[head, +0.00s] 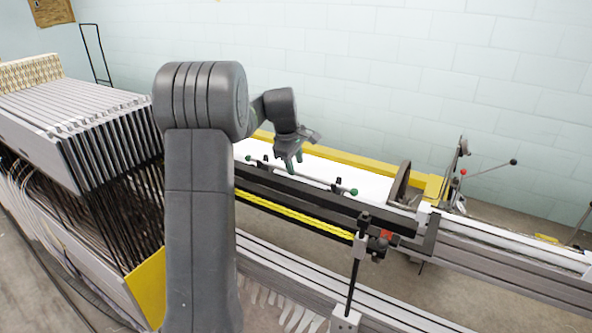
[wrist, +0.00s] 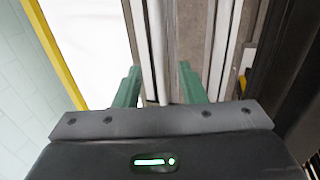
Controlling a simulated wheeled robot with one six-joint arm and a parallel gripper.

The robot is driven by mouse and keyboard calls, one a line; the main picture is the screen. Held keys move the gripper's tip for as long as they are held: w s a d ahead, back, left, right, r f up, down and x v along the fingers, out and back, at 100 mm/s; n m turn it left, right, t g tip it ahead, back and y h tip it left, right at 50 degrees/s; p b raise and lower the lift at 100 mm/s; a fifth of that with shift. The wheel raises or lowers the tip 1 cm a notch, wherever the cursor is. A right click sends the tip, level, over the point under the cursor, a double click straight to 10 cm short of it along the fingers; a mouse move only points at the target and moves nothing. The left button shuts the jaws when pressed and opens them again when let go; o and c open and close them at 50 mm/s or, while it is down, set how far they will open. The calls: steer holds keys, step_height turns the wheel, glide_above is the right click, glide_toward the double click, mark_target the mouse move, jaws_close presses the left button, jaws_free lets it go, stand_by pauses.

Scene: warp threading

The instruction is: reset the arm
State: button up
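My gripper (head: 291,163) hangs at the end of my arm above the loom, near a thin rod with green end knobs (head: 318,182). In the wrist view its two green fingers (wrist: 160,90) are spread apart. Nothing is visibly clamped between them. Long pale and grey bars run lengthwise below the gap. My arm is bent, with its large grey upper links standing in the middle of the head view and hiding part of the loom.
A stack of harness frames (head: 62,118) stands at the left. A yellow beam (head: 345,157) and a white sheet (head: 262,152) lie behind the rod. A black upright post (head: 354,280) and levers (head: 488,167) stand at the right. A pale block wall (head: 400,60) closes the back.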

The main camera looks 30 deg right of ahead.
steer(key=v, duration=1)
steer(key=shift+r, duration=0.2)
steer(key=shift+f, duration=0.1)
steer(key=x, duration=1.3)
steer(key=shift+f, duration=0.3)
steer(key=shift+w+d+r+p, duration=0.1)
steer(key=shift+r+p, duration=0.15)
steer(key=shift+p, duration=0.15)
